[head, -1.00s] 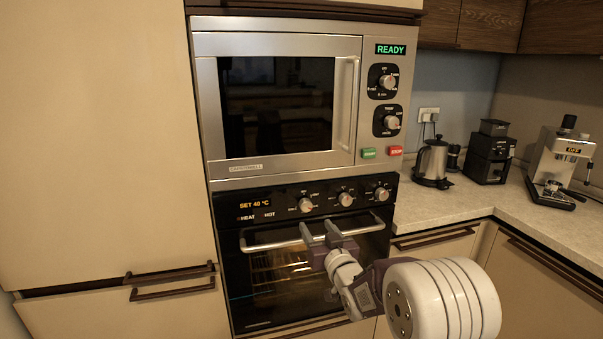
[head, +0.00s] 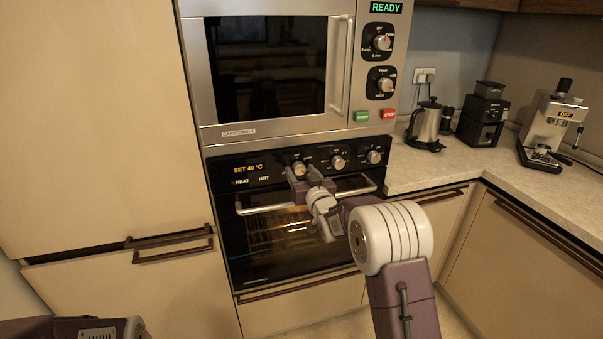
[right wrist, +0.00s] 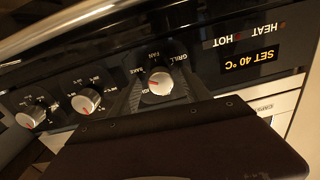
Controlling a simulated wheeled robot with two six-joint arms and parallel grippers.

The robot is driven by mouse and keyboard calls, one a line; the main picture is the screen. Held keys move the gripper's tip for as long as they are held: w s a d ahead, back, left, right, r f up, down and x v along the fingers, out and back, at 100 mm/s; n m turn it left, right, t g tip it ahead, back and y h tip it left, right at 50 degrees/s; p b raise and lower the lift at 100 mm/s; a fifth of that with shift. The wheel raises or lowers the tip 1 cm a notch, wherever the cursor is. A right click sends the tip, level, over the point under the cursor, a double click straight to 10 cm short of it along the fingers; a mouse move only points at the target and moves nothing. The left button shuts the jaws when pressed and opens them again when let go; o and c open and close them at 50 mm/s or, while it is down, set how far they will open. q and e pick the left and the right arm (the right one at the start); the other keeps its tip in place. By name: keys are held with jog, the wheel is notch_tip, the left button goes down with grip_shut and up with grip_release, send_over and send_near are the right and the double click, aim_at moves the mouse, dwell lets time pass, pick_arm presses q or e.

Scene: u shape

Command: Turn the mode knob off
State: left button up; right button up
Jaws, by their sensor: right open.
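The oven's leftmost knob (head: 299,167), silver with a red mark, sits on the black control panel (head: 228,172). In the right wrist view this knob (right wrist: 160,84) has GRILL and FAN labels around it, and its red mark points left in that picture. I take it for the mode knob. My right gripper (head: 302,176) is open, with its fingertips close to this knob. I cannot tell whether they touch it. Part of the lettering around the knob is hidden by the gripper. My left gripper is not in view; only part of my left arm shows at the bottom left.
Two more knobs (head: 338,161) (head: 374,156) sit to the right on the panel. The oven handle (head: 258,209) runs below. The microwave (head: 276,132) is above. A kettle (head: 427,124), a grinder (head: 484,117) and a coffee machine (head: 552,125) stand on the counter at right.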

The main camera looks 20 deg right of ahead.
jog(key=shift+c, duration=0.4)
grip_shut()
jog(key=shift+f+n+b, duration=0.2)
jog(key=shift+n+b, duration=1.25)
jog(key=shift+n, duration=0.05)
jog(key=n+b, duration=0.3)
jog(key=n, duration=0.1)
jog(key=shift+n+b, duration=0.3)
jog(key=shift+b, duration=0.1)
jog(key=n+b, duration=0.7)
jog(key=n, duration=0.1)
jog(key=shift+b, duration=0.35)
jog(key=n+b, duration=0.2)
jog(key=n, duration=0.1)
jog(key=shift+r+b, duration=0.1)
jog(key=shift+b, duration=0.3)
jog(key=n+b, duration=0.1)
jog(key=n, duration=0.1)
jog(key=shift+r+n, duration=0.1)
jog(key=shift+n, duration=0.2)
jog(key=shift+n+h+b, duration=0.3)
jog(key=shift+n+b, duration=0.25)
jog(key=shift+n, duration=0.55)
jog(key=shift+r, duration=0.1)
